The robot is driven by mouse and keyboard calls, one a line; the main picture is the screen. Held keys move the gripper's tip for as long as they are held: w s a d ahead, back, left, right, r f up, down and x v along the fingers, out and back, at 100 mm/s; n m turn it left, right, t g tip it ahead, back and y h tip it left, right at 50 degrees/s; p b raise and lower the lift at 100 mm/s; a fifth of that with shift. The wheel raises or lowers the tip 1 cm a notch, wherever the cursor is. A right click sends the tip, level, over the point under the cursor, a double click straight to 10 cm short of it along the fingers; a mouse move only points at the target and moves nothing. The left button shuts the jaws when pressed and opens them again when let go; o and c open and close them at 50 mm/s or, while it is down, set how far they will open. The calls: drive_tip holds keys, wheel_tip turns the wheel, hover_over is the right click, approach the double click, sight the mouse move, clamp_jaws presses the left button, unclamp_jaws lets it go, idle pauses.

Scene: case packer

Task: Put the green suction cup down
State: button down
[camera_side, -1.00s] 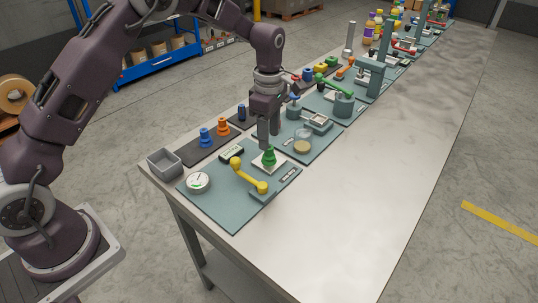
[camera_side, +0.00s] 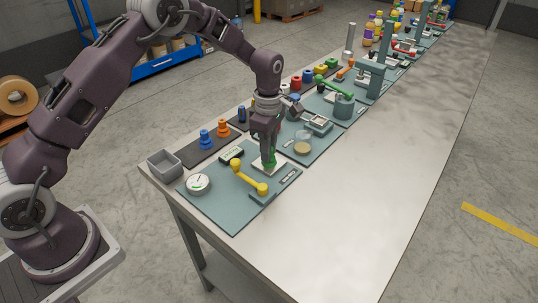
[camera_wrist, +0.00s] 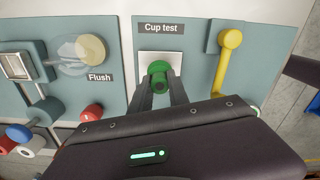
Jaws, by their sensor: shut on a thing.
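The green suction cup (camera_wrist: 158,70) stands on the white square plate (camera_wrist: 175,57) marked "Cup test" in the wrist view. My gripper (camera_wrist: 161,85) is shut on it, one finger at each side. In the side view my gripper (camera_side: 269,163) points down at the white plate (camera_side: 258,167), and its fingers hide most of the green cup (camera_side: 272,154). The cup appears upright at the plate; I cannot tell whether its underside touches it.
A yellow lever (camera_side: 248,177) and a round gauge (camera_side: 198,182) share the teal panel. A grey bin (camera_side: 164,164) stands at the left corner. Blue (camera_side: 206,139) and orange (camera_side: 222,127) cups stand on a dark mat. The clear dish (camera_side: 302,144) is close by. The table's right side is free.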

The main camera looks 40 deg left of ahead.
wheel_tip(320, 180, up, 10)
drive_tip(key=shift+r, duration=0.1)
drive_tip(key=s+a+n, duration=0.4)
drive_tip(key=s+a, duration=0.4)
drive_tip(key=a, duration=0.5)
drive_tip(key=n, duration=0.5)
approach(162, 158)
drive_tip(key=d+r, duration=0.4)
drive_tip(key=f, duration=0.3)
drive_tip(key=s+f, duration=0.1)
drive_tip(key=f, duration=0.6)
drive_tip(key=shift+s+f, duration=0.1)
drive_tip(key=shift+s, duration=0.2)
drive_tip(key=shift+f, duration=0.15)
drive_tip(key=c, duration=1.5)
unclamp_jaws()
drive_tip(key=shift+c, duration=0.2)
